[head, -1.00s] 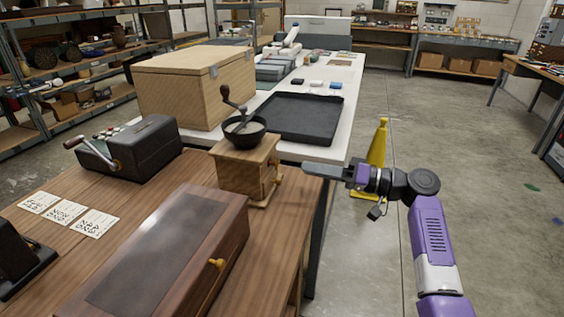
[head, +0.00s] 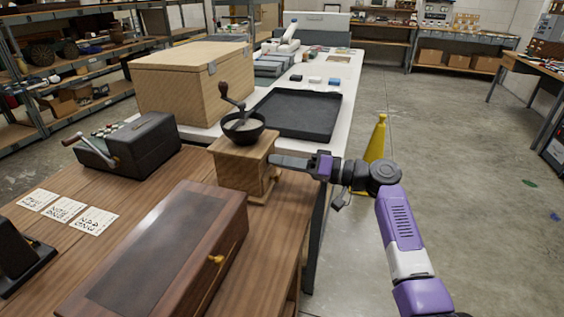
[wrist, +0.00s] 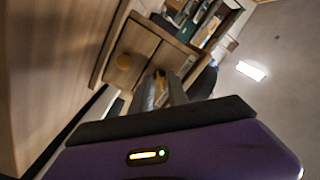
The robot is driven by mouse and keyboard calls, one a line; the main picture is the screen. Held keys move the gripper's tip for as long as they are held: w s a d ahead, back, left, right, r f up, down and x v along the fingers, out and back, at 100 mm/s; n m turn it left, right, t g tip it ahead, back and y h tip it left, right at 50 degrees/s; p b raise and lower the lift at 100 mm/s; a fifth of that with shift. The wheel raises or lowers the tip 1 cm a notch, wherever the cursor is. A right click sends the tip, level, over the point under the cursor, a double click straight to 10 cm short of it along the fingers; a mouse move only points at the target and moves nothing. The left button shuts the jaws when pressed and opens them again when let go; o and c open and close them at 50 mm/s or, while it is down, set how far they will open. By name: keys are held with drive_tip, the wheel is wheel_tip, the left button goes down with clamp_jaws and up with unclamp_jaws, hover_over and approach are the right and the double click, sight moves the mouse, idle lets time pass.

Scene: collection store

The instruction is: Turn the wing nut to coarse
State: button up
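A wooden grinder (head: 240,165) with a dark bowl and crank on top stands at the right edge of the wooden table. My gripper (head: 276,160) is at its right side in the head view, touching or very close. Below the fingertips a small part of a yellowish fitting shows on that side; I cannot make out a wing nut or its setting clearly. In the wrist view my gripper (wrist: 163,84) points toward wooden faces, with a brownish-orange bit near the fingertips. Whether the fingers hold it is unclear.
A long wooden box (head: 165,245) with a brass catch lies in front of the grinder. A dark cranked machine (head: 135,145) and printed cards (head: 65,209) are to the left. A black tray (head: 298,113) lies behind. A yellow cone (head: 376,140) stands on the floor beyond my arm.

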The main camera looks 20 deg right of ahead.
clamp_jaws()
drive_tip(key=shift+m, duration=0.3)
drive_tip(key=m+p, duration=0.2)
drive_tip(key=m, duration=0.1)
drive_tip(key=shift+r+m, duration=0.1)
drive_tip(key=shift+m, duration=0.3)
drive_tip(key=m+p, duration=0.3)
drive_tip(key=m, duration=0.1)
drive_tip(key=shift+m, duration=0.3)
drive_tip(key=m+p, duration=0.4)
drive_tip(key=m, duration=0.1)
drive_tip(key=shift+m+p, duration=1.1)
drive_tip(key=shift+m, duration=0.9)
drive_tip(key=shift+f, duration=0.2)
drive_tip(key=shift+o, duration=0.4)
unclamp_jaws()
